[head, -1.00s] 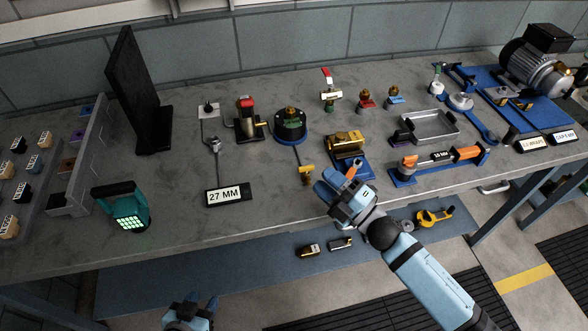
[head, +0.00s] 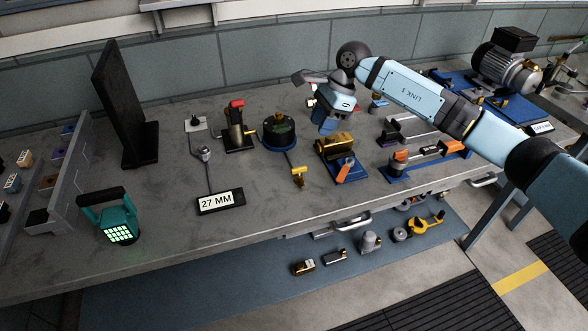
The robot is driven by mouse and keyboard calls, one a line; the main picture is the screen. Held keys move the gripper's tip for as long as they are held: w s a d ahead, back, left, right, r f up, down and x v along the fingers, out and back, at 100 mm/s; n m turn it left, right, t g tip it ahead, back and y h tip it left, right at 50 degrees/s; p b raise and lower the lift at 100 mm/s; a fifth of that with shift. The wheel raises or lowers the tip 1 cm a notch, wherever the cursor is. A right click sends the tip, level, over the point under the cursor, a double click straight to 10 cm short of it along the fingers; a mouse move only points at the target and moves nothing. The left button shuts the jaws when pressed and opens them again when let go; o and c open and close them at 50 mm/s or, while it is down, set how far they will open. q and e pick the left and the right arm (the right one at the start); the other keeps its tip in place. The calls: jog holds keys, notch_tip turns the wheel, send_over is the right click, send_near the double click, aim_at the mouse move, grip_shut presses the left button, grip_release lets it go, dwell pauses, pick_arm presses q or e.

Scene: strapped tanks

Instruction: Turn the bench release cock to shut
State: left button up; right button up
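No label marks the release cock. A small yellow tap (head: 298,176) stands at the end of a dark hose from a round dark tank (head: 280,132) on a blue base. A brass block (head: 338,144) with an orange lever (head: 346,169) sits on a blue plate just right of it. My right gripper (head: 325,124) hangs fingers-down over the back middle of the bench, beyond the brass block. It hides what is behind it, including where a red-handled valve stood; its finger gap and any contact are unclear. My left gripper is out of view.
A red-topped device (head: 237,128), a 27 MM sign (head: 220,202), a teal lamp (head: 114,216) and a black upright panel (head: 124,105) stand to the left. An orange-ended tool (head: 428,154) and a motor (head: 505,65) are to the right.

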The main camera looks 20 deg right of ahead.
aim_at(300, 167)
jog(key=p+x, duration=0.1)
jog(key=x, duration=1.2)
jog(key=shift+a+f+p, duration=0.1)
jog(key=shift+f+p, duration=0.25)
grip_shut()
